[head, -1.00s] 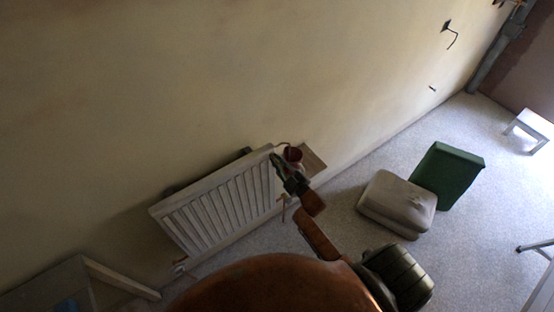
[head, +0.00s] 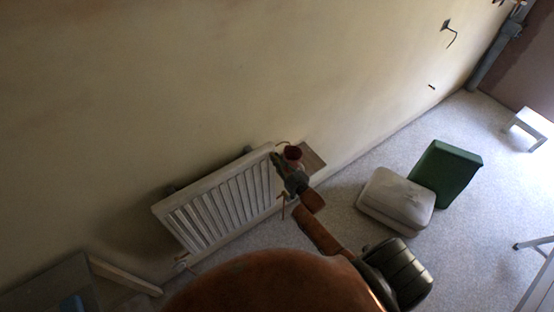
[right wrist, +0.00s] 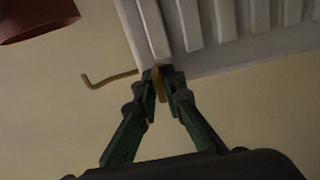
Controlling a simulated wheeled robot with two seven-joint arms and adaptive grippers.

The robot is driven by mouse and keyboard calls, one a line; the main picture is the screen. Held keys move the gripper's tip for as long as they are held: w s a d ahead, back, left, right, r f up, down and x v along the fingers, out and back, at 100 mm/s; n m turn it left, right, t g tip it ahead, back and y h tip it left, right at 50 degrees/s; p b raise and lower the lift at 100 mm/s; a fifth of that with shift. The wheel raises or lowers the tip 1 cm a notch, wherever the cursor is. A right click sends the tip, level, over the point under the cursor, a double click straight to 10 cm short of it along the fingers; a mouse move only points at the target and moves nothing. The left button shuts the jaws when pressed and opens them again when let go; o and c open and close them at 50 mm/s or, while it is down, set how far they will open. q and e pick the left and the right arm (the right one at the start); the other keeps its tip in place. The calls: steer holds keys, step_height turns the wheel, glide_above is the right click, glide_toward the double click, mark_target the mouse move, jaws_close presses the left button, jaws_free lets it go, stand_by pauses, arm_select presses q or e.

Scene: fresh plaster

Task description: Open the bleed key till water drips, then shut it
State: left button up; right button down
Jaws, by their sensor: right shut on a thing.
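A white ribbed radiator (head: 215,212) hangs low on the wall in the head view. Its top corner end also shows in the right wrist view (right wrist: 200,25). My right gripper (head: 277,161) is at the radiator's right top corner. In the right wrist view its green fingers (right wrist: 160,76) are shut on the brass bleed key (right wrist: 161,86), right against the radiator's edge. Part of the key is hidden between the fingers. I see no water drops, but the picture is dark. My left gripper is not in view.
A bent brass rod (right wrist: 108,78) sticks out left of the fingers. A beige cushion (head: 395,200) and green box (head: 446,172) are on the floor.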

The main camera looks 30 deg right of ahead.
stand_by(0.3)
steer(key=c, duration=2.1)
jaws_free()
steer(key=s, duration=0.8)
steer(key=s+d, duration=0.1)
steer(key=s, duration=0.3)
